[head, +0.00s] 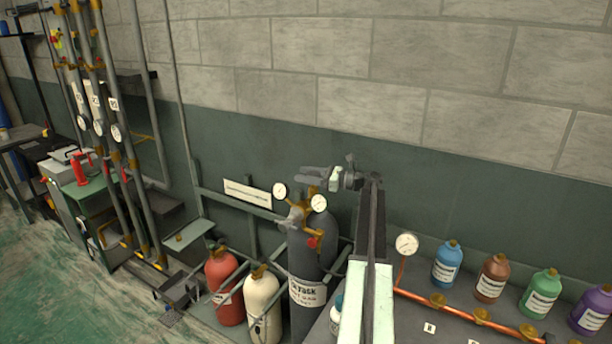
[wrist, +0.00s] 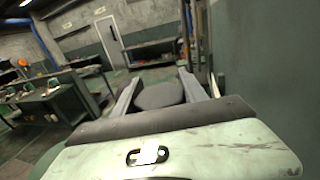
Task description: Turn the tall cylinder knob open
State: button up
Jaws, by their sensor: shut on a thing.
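The tall dark grey cylinder (head: 309,262) stands against the wall, with a brass valve and regulator (head: 297,214) and two white gauges on top. My gripper (head: 313,180) is above the valve at the cylinder's top. In the wrist view, the two fingers of my gripper (wrist: 158,92) lie on either side of a dark round knob (wrist: 160,95) and are shut on it. In the head view, my gripper largely hides this knob. A small red knob (head: 313,243) shows lower on the regulator. How far the gripped knob is turned cannot be told.
A red cylinder (head: 224,285) and a cream cylinder (head: 262,305) stand left of the tall one. Right of my arm, a bench holds a copper pipe (head: 470,315), a gauge (head: 406,245) and several coloured bottles (head: 492,278). Vertical pipes (head: 120,130) stand at left. The wall is close behind.

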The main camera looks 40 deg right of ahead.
jog(key=shift+s+a+n+g+y, duration=0.1)
jog(key=shift+a+n+g+y, duration=0.05)
jog(key=shift+n+g+y, duration=0.65)
jog(key=shift+s+a+n+g+y, duration=0.1)
jog(key=shift+s+n+g+y, duration=0.05)
jog(key=shift+n+g+y, duration=0.6)
jog(key=shift+s+a+n+g+y, duration=0.15)
jog(key=shift+n+g+y, duration=0.4)
jog(key=shift+y, duration=0.4)
jog(key=o, duration=1.4)
jog(key=s+a+r+p, duration=0.1)
jog(key=s+a, duration=0.2)
jog(key=s, duration=0.1)
jog(key=s+a+r+p, duration=0.2)
jog(key=s+a, duration=0.1)
jog(key=s, duration=0.1)
jog(key=s+a+r+p, duration=0.2)
jog(key=s+a, duration=0.2)
jog(key=shift+s, duration=0.25)
